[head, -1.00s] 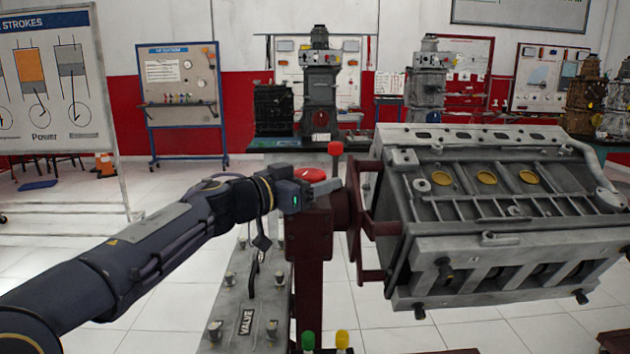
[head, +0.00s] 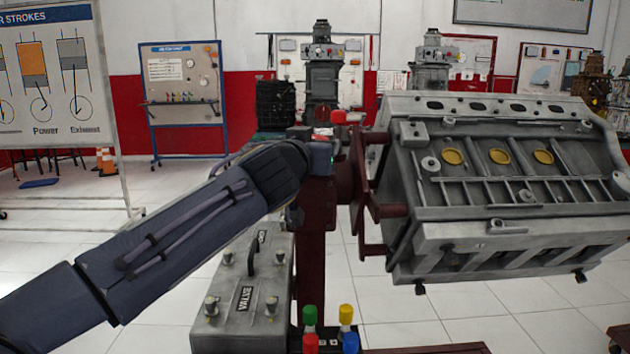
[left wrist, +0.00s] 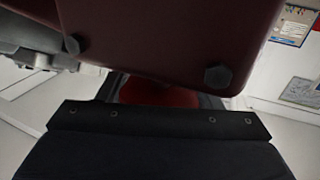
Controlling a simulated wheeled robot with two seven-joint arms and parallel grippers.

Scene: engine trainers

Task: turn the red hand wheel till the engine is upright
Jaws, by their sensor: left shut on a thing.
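The grey engine block (head: 500,190) hangs at the right in the head view. It is tilted, with its plugged side face slanting toward me. A dark red stand (head: 317,240) carries it. Of the red hand wheel, a sliver of rim (head: 322,131) and the red knob (head: 338,117) show; my arm hides the rest. My left gripper (head: 322,150) is at the wheel, shut on it, its fingers mostly hidden. In the left wrist view, red of the wheel (left wrist: 158,95) shows between the fingers, under the dark red stand. My right gripper is out of view.
A whiteboard (head: 50,80) stands at the left. Other engines stand at the back.

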